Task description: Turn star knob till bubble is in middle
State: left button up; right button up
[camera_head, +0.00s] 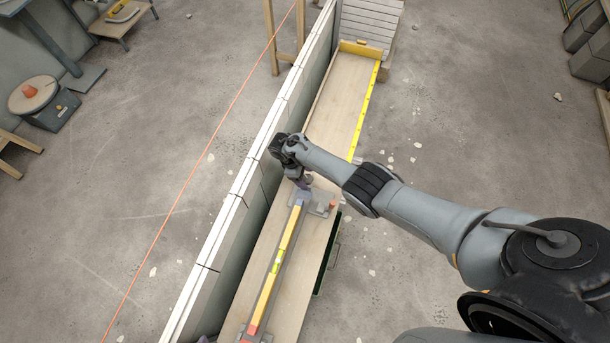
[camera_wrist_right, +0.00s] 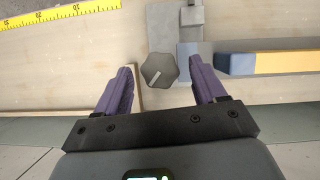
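The star knob (camera_wrist_right: 160,71) is grey with a pale line across its face and shows in the right wrist view beside a grey bracket (camera_wrist_right: 166,22). My right gripper (camera_head: 303,182) is open, its purple fingers on either side of the knob with gaps showing; whether they reach down around it I cannot tell. In the head view the gripper hides the knob. The yellow spirit level (camera_head: 287,240) lies along the plank, its grey end close to the gripper. Its greenish vial (camera_head: 276,267) is too small to show where the bubble is. My left gripper is not in view.
A long pale-topped wall (camera_head: 235,203) runs close along the plank's left side. A yellow measuring tape (camera_head: 366,112) lies along the plank's (camera_head: 338,95) right edge. A small orange piece (camera_head: 332,204) is right of the gripper. An orange string (camera_head: 209,145) crosses the floor at left.

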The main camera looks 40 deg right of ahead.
jog(key=shift+w+a+r+p, duration=0.15)
jog(key=shift+r+p, duration=0.2)
jog(key=shift+r, duration=0.25)
jog(key=p+v, duration=0.3)
jog(key=v, duration=0.6)
jog(key=shift+r+p, duration=0.25)
jog(key=shift+p, duration=0.1)
